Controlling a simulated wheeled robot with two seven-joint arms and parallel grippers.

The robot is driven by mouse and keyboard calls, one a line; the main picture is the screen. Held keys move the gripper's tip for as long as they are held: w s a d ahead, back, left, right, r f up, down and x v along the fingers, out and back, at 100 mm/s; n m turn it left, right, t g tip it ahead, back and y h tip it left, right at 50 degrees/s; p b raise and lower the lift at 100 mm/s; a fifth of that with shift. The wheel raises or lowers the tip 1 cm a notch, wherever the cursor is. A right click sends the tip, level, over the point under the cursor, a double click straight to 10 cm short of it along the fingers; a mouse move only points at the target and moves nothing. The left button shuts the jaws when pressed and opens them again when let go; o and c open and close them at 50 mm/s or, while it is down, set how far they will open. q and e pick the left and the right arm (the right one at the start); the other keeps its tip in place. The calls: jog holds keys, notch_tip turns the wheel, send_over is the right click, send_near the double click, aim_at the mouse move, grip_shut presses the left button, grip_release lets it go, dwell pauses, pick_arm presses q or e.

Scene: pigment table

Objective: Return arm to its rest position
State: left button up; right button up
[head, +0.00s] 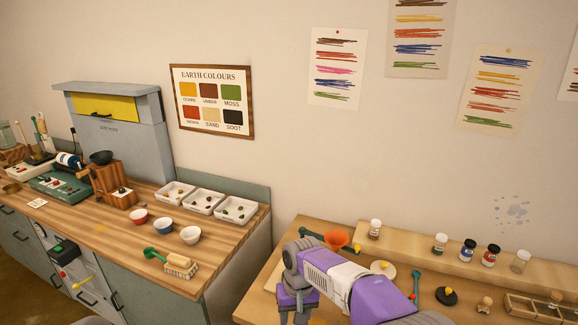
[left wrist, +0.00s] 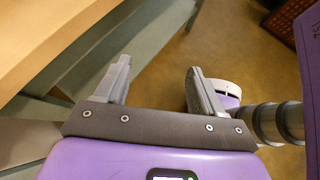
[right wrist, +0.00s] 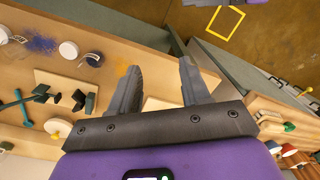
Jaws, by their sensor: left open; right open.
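My right arm (head: 345,285) reaches in from the bottom right of the head view, bent over the near edge of the right wooden table. In the right wrist view my right gripper (right wrist: 158,75) is open with nothing between its fingers, above the wooden table and near its edge. My left gripper (left wrist: 157,72) is out of the head view. In the left wrist view it is open and empty, with brown floor and a table side behind it.
The left counter (head: 100,228) holds white trays (head: 237,210), small bowls (head: 190,235) and a brush (head: 181,264). A gap separates counter and table.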

jog(key=s+d+f+m+y, duration=0.1)
jog(key=s+d+f, duration=0.25)
jog(key=f, duration=0.75)
jog(key=s+d+f+m+y, duration=0.15)
jog(key=s+f, duration=0.25)
jog(key=f, duration=0.7)
pick_arm(q)
jog(key=s+a+f+m+y, duration=0.2)
jog(key=s+f+m+y, duration=0.1)
jog(key=s+f+m, duration=0.4)
jog(key=s+a+f+m+g+y, duration=0.1)
jog(key=s+f+m+y, duration=0.2)
jog(key=s+f+m, duration=0.4)
jog(key=m, duration=0.2)
jog(key=shift+a+m+g+y, duration=0.3)
jog(key=shift+a+y, duration=0.1)
pick_arm(e)
jog(key=s+d+f+m, duration=0.1)
jog(key=s+f, duration=0.3)
jog(key=s, duration=0.4)
jog(key=s+d+f+m, duration=0.1)
jog(key=s+f, duration=0.3)
jog(key=s, duration=0.4)
jog(key=shift+s+d+t+y, duration=0.3)
jog(key=shift+d+t+y, duration=0.15)
jog(key=shift+d, duration=0.15)
jog(key=shift+f, duration=0.1)
